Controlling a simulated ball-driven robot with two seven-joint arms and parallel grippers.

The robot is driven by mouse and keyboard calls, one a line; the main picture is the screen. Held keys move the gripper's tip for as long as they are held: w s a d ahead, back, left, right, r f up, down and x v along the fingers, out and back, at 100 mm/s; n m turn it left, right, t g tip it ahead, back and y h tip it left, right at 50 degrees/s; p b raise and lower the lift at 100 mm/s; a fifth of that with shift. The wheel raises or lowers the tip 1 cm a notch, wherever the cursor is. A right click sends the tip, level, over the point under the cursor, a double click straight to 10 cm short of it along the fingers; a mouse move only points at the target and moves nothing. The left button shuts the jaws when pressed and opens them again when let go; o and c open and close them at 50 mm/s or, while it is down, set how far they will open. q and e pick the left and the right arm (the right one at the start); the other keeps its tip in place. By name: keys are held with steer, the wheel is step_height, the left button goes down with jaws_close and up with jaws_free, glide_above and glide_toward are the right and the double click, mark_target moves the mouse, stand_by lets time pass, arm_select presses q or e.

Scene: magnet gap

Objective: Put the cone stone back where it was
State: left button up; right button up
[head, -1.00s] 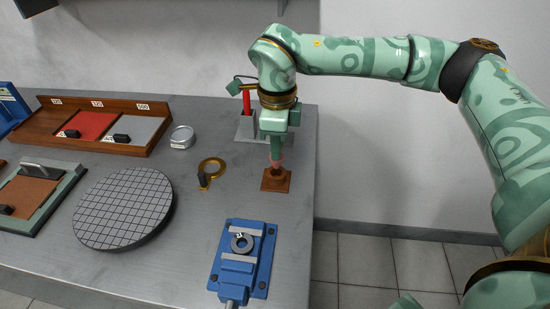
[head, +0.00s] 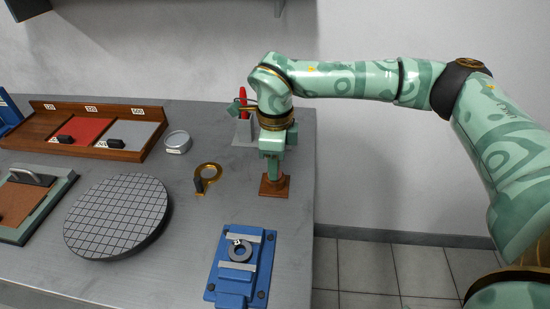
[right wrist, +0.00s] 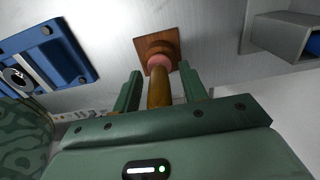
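The cone stone shows in the right wrist view as a pink stone (right wrist: 159,61) on a brown handle (right wrist: 160,92). Its pink end is down at the hole of a small square wooden block (right wrist: 141,47), and it looks seated there. How deep it sits is hidden. The block (head: 274,188) also shows in the head view, near the table's right edge. My right gripper (right wrist: 160,68) is open, one finger on each side of the handle with a visible gap to both. In the head view my right gripper (head: 274,176) is directly over the block and hides the stone. My left gripper is not in view.
A blue vise (head: 240,265) holding a grey ring stands in front. A brass ring piece (head: 208,172) lies left of the block. A grey holder (head: 245,132) with a red item is behind. A round gridded plate (head: 118,215) and a wooden tray (head: 60,137) lie left.

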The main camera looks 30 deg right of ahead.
steer(key=shift+r, duration=0.3)
step_height(320, 180, up, 12)
steer(key=p, duration=0.4)
steer(key=shift+r, duration=0.1)
